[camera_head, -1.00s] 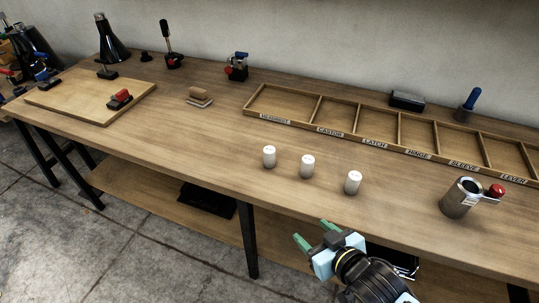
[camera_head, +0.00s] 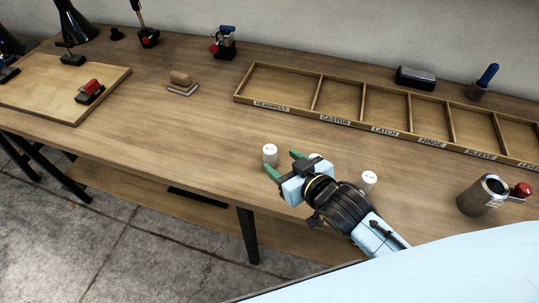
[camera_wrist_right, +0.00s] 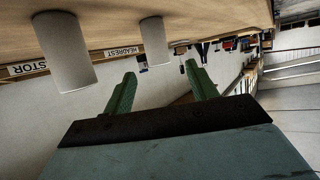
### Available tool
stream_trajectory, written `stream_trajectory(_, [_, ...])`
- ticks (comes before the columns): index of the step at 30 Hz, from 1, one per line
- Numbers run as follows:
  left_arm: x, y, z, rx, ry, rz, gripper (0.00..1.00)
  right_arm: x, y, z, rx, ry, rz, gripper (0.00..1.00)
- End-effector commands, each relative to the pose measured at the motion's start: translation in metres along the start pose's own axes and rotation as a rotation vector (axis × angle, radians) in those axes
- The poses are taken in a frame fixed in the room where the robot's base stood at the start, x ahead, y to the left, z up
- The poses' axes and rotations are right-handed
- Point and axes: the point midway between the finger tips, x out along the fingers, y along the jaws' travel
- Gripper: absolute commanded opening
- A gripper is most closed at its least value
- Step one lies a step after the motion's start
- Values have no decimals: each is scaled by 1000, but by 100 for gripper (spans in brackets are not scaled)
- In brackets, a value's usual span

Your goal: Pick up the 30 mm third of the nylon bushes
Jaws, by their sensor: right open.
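Three white cylindrical bushes stand upright on the bench. The left one (camera_head: 270,155) is in plain view, just beyond my right gripper's fingertips. The middle one (camera_head: 315,157) is mostly hidden behind my right gripper, with only its top edge showing. The right one (camera_head: 368,182) stands beside my right forearm. Any size markings are too small to read. My right gripper (camera_head: 282,163) is open, with nothing between its green fingers. In the right wrist view, the fingers (camera_wrist_right: 162,82) are apart; two bushes show, a larger one (camera_wrist_right: 66,55) and a smaller one (camera_wrist_right: 154,42). My left gripper is not in view.
A labelled wooden compartment tray (camera_head: 292,106) lies behind the bushes. A metal cup (camera_head: 482,197) with a red-knobbed part stands at the right. A wooden board (camera_head: 50,90) and small blocks (camera_head: 181,82) lie at the left. The bench between blocks and bushes is clear.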

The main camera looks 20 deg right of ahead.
Motion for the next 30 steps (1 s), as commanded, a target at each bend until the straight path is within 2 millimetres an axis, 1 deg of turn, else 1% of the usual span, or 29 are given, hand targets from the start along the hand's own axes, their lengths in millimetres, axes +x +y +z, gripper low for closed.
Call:
stream_trajectory(1, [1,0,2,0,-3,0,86,7,0,0,0,1,0,58])
stream_trajectory(4, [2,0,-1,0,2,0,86,15,0,0,0,0,0,58])
stream_trajectory(8, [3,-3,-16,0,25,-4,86,22,0,-1,0,1,0,58])
stream_trajectory(12, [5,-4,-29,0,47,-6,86,42,2,-3,0,1,0,58])
stream_trajectory(15, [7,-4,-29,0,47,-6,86,56,2,-3,0,0,0,58])
stream_trajectory(18, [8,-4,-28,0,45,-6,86,66,2,-2,0,-1,-1,58])
stream_trajectory(21, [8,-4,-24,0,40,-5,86,69,2,-2,0,-1,-1,58])
stream_trajectory(26, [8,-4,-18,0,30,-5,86,69,2,-3,0,-1,-1,58])
stream_trajectory(27, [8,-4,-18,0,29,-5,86,69,2,-3,0,-1,-1,55])
stream_trajectory(30, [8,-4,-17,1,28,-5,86,68,2,-3,0,-1,-1,42])
